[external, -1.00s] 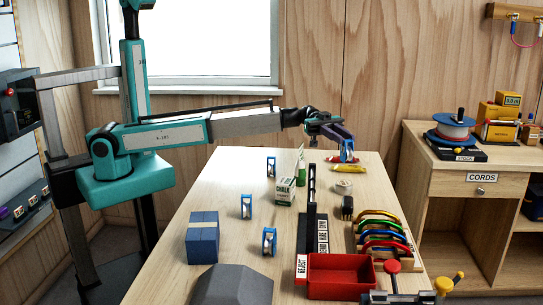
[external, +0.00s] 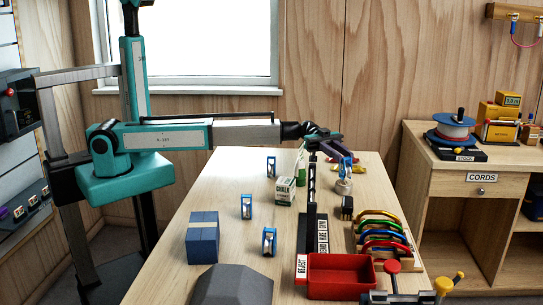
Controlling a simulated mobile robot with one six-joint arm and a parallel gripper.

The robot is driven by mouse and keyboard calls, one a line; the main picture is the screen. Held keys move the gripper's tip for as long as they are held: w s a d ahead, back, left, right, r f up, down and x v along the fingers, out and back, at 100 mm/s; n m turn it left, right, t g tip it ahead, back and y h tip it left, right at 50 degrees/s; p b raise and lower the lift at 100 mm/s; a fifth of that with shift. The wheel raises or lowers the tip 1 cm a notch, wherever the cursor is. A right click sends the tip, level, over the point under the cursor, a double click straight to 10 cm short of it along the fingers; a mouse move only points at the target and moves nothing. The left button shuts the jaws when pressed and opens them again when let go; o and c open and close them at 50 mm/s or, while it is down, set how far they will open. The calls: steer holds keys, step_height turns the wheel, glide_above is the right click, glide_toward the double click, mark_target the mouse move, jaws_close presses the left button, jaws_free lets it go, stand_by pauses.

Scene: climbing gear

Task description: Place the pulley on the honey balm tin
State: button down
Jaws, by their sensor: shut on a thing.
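My gripper (external: 341,157) is shut on a blue pulley (external: 345,168) near the far right of the workbench. The round, pale honey balm tin (external: 343,187) lies on the bench directly below the held pulley in the external view. The pulley's lower end looks very close to the tin's top; I cannot tell whether they touch. The jaws partly hide the pulley's upper part.
Other blue pulleys stand on the bench: one at the back (external: 271,167), one mid-left (external: 246,206), one nearer (external: 269,241). A chalk box (external: 286,191), a dark upright rack (external: 312,185), carabiners (external: 380,232) and a red reject tray (external: 342,275) stand around.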

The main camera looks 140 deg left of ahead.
steer(key=shift+f, duration=0.65)
